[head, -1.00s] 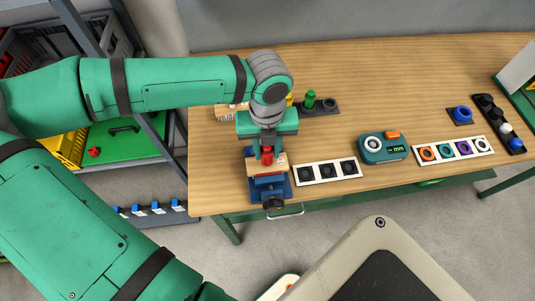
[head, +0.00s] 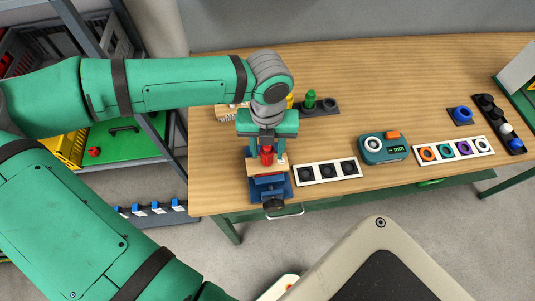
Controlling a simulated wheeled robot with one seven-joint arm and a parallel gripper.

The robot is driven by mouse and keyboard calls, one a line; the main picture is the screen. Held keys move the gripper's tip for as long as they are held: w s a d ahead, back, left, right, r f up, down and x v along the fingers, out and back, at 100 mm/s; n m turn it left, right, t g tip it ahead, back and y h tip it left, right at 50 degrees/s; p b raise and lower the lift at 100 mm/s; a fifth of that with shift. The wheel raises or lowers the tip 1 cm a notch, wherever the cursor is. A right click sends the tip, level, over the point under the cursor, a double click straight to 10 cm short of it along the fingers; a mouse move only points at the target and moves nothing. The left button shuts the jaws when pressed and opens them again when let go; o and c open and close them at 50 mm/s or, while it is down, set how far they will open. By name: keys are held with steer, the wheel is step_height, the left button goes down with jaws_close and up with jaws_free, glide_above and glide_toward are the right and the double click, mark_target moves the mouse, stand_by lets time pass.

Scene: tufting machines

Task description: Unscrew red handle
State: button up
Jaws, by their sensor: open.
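The red handle (head: 267,155) stands upright on a light wooden block (head: 282,169). The block sits in a blue vise (head: 272,187) at the table's front left edge. My gripper (head: 267,150) points down directly over the handle, its fingers on either side of it. The jaws are open; whether a finger touches the handle I cannot tell. The gripper body hides the back of the block and the handle's top.
A white strip with black sockets (head: 328,171) lies right of the vise. A teal device (head: 383,148) and a strip of coloured rings (head: 455,149) lie further right. A green peg (head: 310,99) stands behind on a dark plate (head: 328,106). The middle back of the wooden table (head: 400,80) is clear.

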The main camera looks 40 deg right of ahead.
steer(key=m, duration=0.7)
steer(key=shift+m, duration=0.4)
steer(key=m, duration=0.3)
steer(key=shift+m, duration=2.3)
